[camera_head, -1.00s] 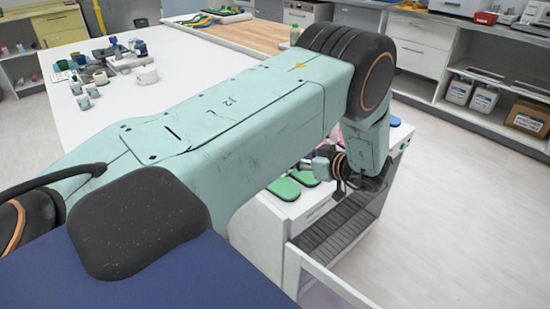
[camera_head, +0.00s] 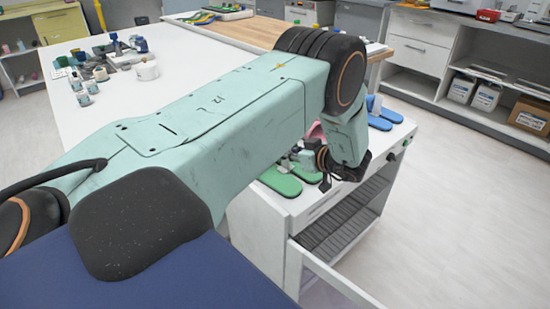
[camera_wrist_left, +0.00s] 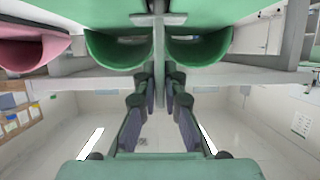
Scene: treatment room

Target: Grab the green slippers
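The pair of green slippers (camera_head: 280,182) lies on the white cabinet top (camera_head: 250,207), near its front left corner. In the left wrist view the green slippers (camera_wrist_left: 118,50) fill the upper part, side by side, with a grey T-shaped bar (camera_wrist_left: 158,38) between them. My left gripper (camera_head: 298,160) is low over the slippers, reaching in from the right. In the wrist view its two fingers (camera_wrist_left: 159,85) stand apart, with the grey bar close to the tips between them. Contact with the bar cannot be made out. My right gripper is not in view.
A pink slipper (camera_head: 316,130) is partly hidden behind my wrist. Blue slippers (camera_head: 380,122) lie farther back on the cabinet. The cabinet's front is open, showing a dark slatted interior (camera_head: 340,225). A white table (camera_head: 110,125) with bottles and cups stands at the left.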

